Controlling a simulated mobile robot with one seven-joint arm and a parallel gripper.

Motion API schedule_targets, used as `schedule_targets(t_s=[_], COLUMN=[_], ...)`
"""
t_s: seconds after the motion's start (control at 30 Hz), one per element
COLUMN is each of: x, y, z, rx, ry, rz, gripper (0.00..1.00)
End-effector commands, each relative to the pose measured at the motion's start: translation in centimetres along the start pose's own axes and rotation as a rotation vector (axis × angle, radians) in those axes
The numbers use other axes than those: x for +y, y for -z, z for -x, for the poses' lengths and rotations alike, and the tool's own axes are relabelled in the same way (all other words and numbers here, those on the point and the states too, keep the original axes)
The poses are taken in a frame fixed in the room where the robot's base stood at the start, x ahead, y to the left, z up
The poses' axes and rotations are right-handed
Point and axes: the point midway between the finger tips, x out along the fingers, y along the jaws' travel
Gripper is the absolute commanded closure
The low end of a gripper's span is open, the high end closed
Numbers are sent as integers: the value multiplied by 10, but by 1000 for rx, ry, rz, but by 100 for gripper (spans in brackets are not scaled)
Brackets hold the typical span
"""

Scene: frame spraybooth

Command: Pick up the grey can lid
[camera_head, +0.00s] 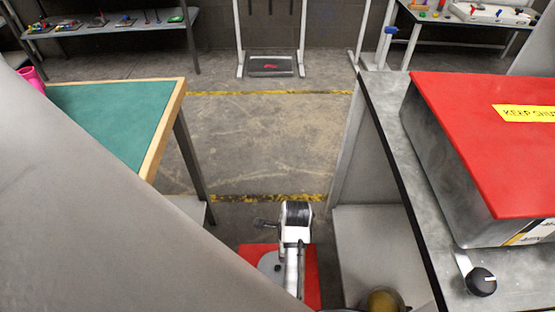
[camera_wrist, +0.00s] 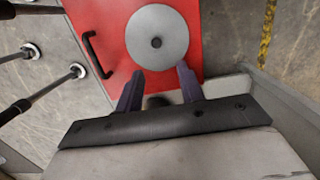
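The grey can lid (camera_wrist: 157,25) is a round flat disc with a dark knob at its centre. It lies on a red surface (camera_wrist: 117,35), near the top middle of the wrist view. In the head view the lid (camera_head: 269,264) shows low in the middle, partly hidden by my arm. My gripper (camera_wrist: 160,68) is open, with its two dark fingers apart and nothing seen between them. Its fingertips appear at the lid's near edge in the wrist view. I cannot tell how high they are above it.
A black handle (camera_wrist: 97,54) is on the red surface, left of the lid. In the head view, a green-topped table (camera_head: 110,115) stands left and a grey bench (camera_head: 400,150) with a red-lidded box (camera_head: 490,130) stands right. Open floor (camera_head: 265,140) lies between them.

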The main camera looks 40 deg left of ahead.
Motion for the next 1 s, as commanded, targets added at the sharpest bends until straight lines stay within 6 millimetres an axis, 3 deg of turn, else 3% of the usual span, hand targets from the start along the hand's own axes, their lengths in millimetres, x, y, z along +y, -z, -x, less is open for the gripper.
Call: schedule_targets(t_s=[0.4, 0.63, 0.9, 1.0], x=[3, 4, 8, 8], y=[0, 0, 0, 0], z=[-73, -89, -128, -134], rx=[-1, -1, 0, 0], ry=[-10, -8, -8, -6], rz=[-5, -5, -4, -4], gripper=[62, 62, 62, 62])
